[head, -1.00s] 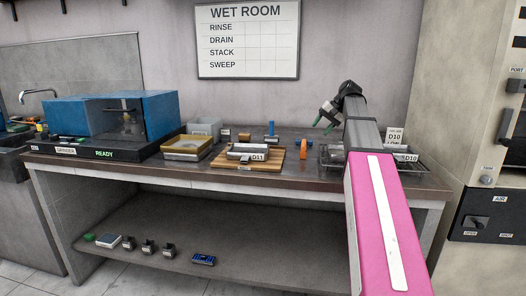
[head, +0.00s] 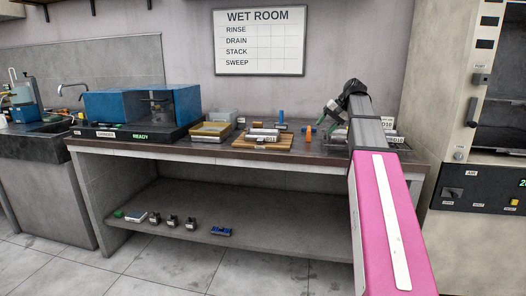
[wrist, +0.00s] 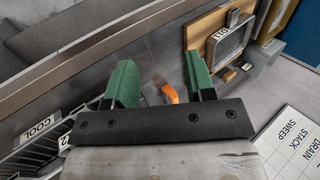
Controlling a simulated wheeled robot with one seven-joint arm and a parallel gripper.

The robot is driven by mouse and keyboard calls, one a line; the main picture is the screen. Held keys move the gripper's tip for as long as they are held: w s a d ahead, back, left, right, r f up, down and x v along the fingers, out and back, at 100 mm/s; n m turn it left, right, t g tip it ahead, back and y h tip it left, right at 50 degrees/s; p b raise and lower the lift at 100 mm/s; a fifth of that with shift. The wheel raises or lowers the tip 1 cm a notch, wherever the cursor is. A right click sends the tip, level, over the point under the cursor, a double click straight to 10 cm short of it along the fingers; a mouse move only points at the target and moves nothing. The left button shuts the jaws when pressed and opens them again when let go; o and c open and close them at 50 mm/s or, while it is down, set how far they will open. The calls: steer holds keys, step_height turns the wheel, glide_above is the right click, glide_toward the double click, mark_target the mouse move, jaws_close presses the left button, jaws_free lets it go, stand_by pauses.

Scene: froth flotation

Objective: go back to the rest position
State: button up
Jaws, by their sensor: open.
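My gripper (wrist: 158,82) shows in the wrist view with its two green fingers spread wide apart and nothing between them. It hangs above the workbench, clear of the top. In the head view my gripper (head: 328,115) is small, at the end of my raised arm over the right part of the bench. An orange object (wrist: 170,94) lies on the bench below and beyond the fingers, apart from them. My arm hides part of the rack at the right of the bench.
The bench (head: 115,149) carries a blue grinder (head: 112,104), a tan tray (head: 211,130) and a wooden board (head: 250,145) with a D11-labelled tray. A wire rack (head: 395,142) stands at the right end. Small items sit on the lower shelf (head: 185,205). Floor in front is free.

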steer(key=shift+h, duration=0.7)
steer(key=s+a+f, duration=0.1)
steer(key=f, duration=0.3)
steer(key=s+f, duration=0.1)
steer(key=f, duration=0.4)
steer(key=a+f, duration=0.1)
steer(key=f, duration=0.4)
steer(key=shift+s+a+f, duration=0.2)
steer(key=shift+s+a, duration=0.1)
steer(key=shift+s, duration=0.1)
steer(key=s+a+f+h, duration=0.1)
steer(key=s+f, duration=0.5)
steer(key=f, duration=0.5)
steer(key=s+a+f+n+g+h, duration=0.1)
steer(key=s+f+h, duration=0.1)
steer(key=s+f, duration=0.5)
steer(key=s+a+f+n+h, duration=0.1)
steer(key=s+f, duration=0.6)
steer(key=f, duration=0.8)
steer(key=shift+s+a+f+g+h, duration=0.15)
steer(key=shift+s+a+g+h, duration=0.15)
steer(key=shift+a+h, duration=0.3)
steer(key=shift+o, duration=0.5)
